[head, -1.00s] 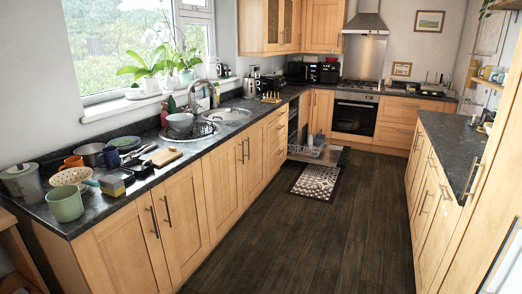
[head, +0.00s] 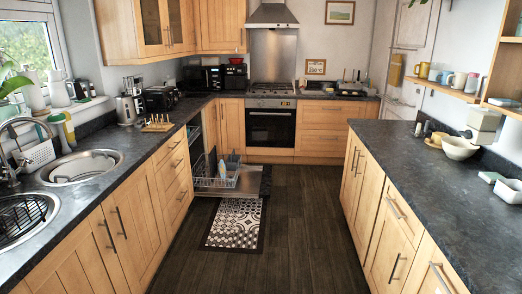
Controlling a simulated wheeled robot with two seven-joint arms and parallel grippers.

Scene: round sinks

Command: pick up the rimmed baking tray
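I cannot make out a rimmed baking tray for certain. A low dark shape with small items (head: 350,87) sits on the back counter right of the hob; it is too small to tell whether it is a tray. The oven (head: 271,128) under the hob is shut, so its inside is hidden. Neither of my grippers shows in the head view.
An open dishwasher door with a pulled-out rack (head: 218,178) juts into the aisle from the left. A patterned mat (head: 236,223) lies before it. The dark wooden floor (head: 305,235) is clear. The right counter (head: 425,165) holds bowls (head: 459,148) and a white scale-like appliance (head: 483,124).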

